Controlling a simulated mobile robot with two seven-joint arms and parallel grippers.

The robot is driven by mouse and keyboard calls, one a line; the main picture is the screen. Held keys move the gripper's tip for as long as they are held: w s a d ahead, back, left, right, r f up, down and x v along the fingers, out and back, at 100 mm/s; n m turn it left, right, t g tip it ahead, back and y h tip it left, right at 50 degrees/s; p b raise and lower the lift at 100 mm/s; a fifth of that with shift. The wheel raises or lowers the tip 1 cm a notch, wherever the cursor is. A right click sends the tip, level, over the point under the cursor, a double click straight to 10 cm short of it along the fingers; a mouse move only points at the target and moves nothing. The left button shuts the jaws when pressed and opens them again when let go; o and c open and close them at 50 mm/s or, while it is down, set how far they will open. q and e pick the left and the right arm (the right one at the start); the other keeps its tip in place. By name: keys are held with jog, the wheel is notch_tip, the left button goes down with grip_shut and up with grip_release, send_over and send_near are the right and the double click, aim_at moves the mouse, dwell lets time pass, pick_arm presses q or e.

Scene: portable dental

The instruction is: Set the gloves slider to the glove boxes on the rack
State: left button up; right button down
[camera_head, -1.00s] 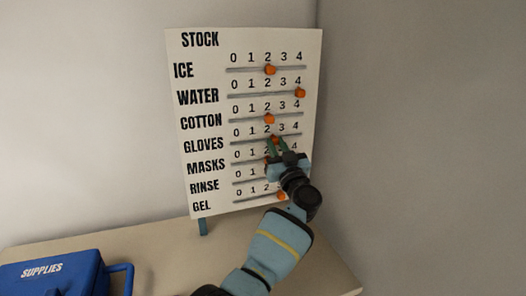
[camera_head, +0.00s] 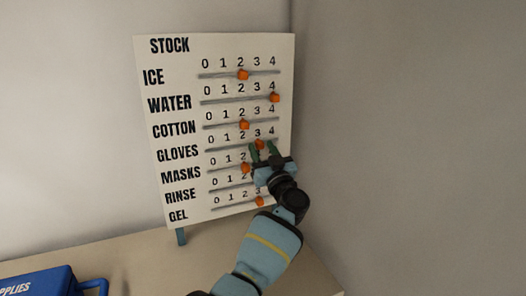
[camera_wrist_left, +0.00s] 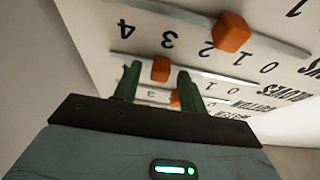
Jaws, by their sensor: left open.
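The white STOCK board (camera_head: 152,70) stands on the table with labelled slider rows numbered 0 to 4. The orange gloves knob (camera_head: 260,144) sits at about 3 on its rail. My left gripper (camera_head: 264,150) is at this knob, with its green fingers open. In the left wrist view the board appears upside down, and the gloves knob (camera_wrist_left: 160,68) shows between the two fingertips (camera_wrist_left: 157,80); I cannot tell whether they touch it. The glove boxes and rack are not in view. My right gripper is not in view.
The masks knob (camera_head: 246,168) is close below, at about 2; it also shows large in the left wrist view (camera_wrist_left: 232,32). The cotton knob (camera_head: 244,124) is above. My arm hides part of the rinse row. A blue supplies box (camera_head: 35,284) is at lower left.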

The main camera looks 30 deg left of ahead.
pick_arm(q)
jog(key=v, duration=0.7)
jog(key=shift+s+d+f, duration=0.2)
jog(key=shift+s+d, duration=0.05)
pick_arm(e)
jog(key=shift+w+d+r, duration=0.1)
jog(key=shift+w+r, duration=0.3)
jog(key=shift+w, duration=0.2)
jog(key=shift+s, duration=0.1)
